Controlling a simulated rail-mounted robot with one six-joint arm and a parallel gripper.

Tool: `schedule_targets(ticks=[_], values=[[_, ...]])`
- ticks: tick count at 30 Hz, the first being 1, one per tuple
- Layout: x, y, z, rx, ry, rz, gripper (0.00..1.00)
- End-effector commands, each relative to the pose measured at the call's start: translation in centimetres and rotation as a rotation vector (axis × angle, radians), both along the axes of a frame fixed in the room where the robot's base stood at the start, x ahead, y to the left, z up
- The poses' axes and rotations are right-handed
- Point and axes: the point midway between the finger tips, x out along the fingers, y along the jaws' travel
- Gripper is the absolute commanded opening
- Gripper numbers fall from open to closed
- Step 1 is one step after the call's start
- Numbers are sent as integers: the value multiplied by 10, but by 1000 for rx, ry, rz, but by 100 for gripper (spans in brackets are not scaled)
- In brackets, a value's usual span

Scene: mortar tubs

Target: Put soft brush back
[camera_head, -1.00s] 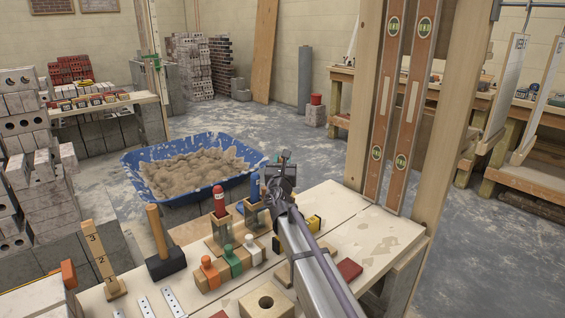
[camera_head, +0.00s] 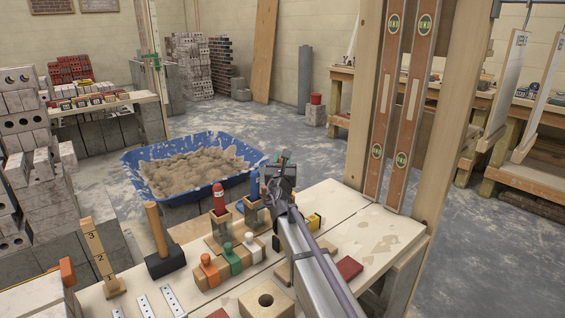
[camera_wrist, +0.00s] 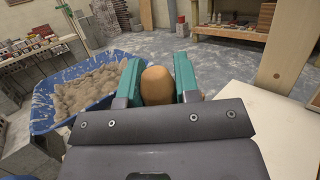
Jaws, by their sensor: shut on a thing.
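My gripper (camera_head: 281,166) is above the far edge of the workbench (camera_head: 385,240), close to the wooden holders. In the wrist view my gripper (camera_wrist: 157,82) has its teal fingers shut on a rounded tan handle end (camera_wrist: 157,86), which I take to be the soft brush. The rest of the brush is hidden below the gripper, so I cannot tell whether its lower end touches anything. In the head view my arm hides it. A red-topped tool (camera_head: 219,196) stands upright in one wooden holder. A blue upright piece (camera_head: 254,188) stands just left of my gripper.
A blue tub of mortar (camera_head: 130,168) stands beyond the bench. A mallet (camera_head: 162,245), orange, green and white-topped pieces (camera_head: 232,260), a holed wooden block (camera_head: 266,301) and a dark red block (camera_head: 349,268) are on the bench. A post with levels (camera_head: 400,110) rises at right.

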Motion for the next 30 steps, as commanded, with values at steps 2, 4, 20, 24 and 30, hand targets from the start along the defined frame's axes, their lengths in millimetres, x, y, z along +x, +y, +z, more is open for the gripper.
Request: schedule_targets(ticks=[2,4,20,24,30], values=[[0,0,-2,0,0,0,0],[0,0,-2,0,0,0,0],[0,0,-2,0,0,0,59],[-3,0,-4,0,0,0,59],[-36,-1,-15,1,0,1,59]])
